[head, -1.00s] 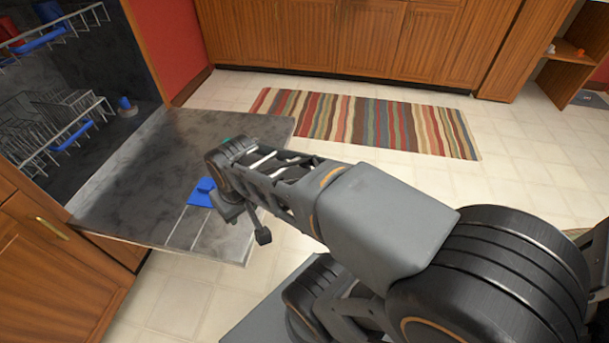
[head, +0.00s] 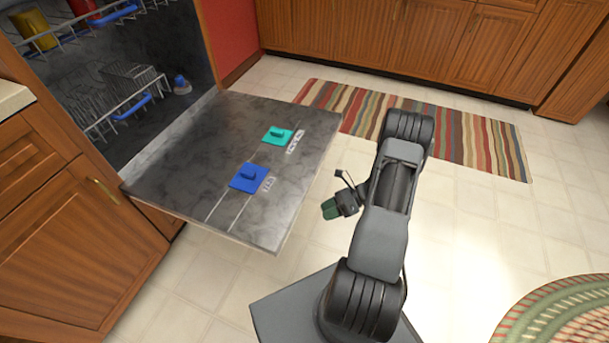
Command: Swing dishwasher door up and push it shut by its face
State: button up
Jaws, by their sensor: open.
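The dishwasher door (head: 185,185) hangs down open, roughly level, with its grey inner side facing up. A teal dispenser lid (head: 277,136) and a blue dispenser lid (head: 249,178) sit near its free end. The dishwasher tub (head: 165,45) is open behind it, at the upper left. The outer face of the door points down and is hidden. My gripper (head: 335,208) is open, to the right of the door's free edge and apart from it in the picture. Its height against the door is hard to tell.
Dish racks (head: 125,95) with blue parts stand inside the tub. Wooden cabinets (head: 65,220) flank it at the left. A striped rug (head: 470,145) lies at the back and a round braided rug (head: 560,325) at the lower right. The tiled floor (head: 470,230) between them is clear.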

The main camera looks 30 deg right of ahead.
jog(key=w+d+f+m+t, duration=0.2)
jog(key=w+d+m+t, duration=0.55)
jog(key=m+t, duration=0.8)
jog(key=w+a+m+g, duration=0.1)
jog(key=w+a, duration=0.1)
jog(key=w, duration=0.1)
jog(key=w+a+r+m+g+b, duration=0.1)
jog(key=w+a, duration=0.2)
jog(key=w+a+r+m+g+b, duration=0.1)
jog(key=w+a, duration=0.2)
jog(key=shift+w+a+r+m+g, duration=0.1)
jog(key=shift+a+m+g, duration=0.15)
grip_shut()
